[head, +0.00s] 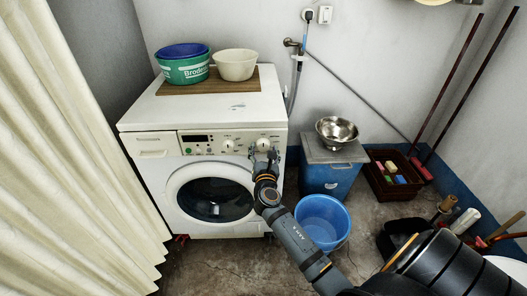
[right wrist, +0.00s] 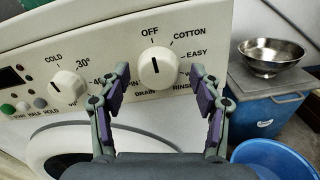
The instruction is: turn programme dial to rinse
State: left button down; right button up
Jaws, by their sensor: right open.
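The white washing machine (head: 160,112) stands against the back wall. Its programme dial (right wrist: 158,68) is a round cream knob with a dark line pointing up, roughly at OFF. COTTON, EASY, RINSE and DRAIN are printed around it, with RINSE at the lower right. In the head view the dial (head: 263,144) is at the panel's right end, just above my gripper. My right gripper (right wrist: 160,80) is open, with one finger on each side of the dial and gaps between. It also shows in the head view (head: 264,156). My left gripper is out of view.
A temperature knob (right wrist: 67,86) sits left of the dial. Green (head: 184,70) and cream (head: 236,65) tubs stand on top of the machine. A blue bucket (head: 322,222) and a blue box with a steel bowl (head: 337,130) stand to the right. A curtain (head: 70,150) hangs at left.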

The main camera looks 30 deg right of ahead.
jog(key=shift+w, duration=0.1)
jog(key=shift+c, duration=0.3)
jog(key=shift+w, duration=0.2)
jog(key=c, duration=0.5)
jog(key=shift+d, duration=0.1)
jog(key=c, duration=0.6)
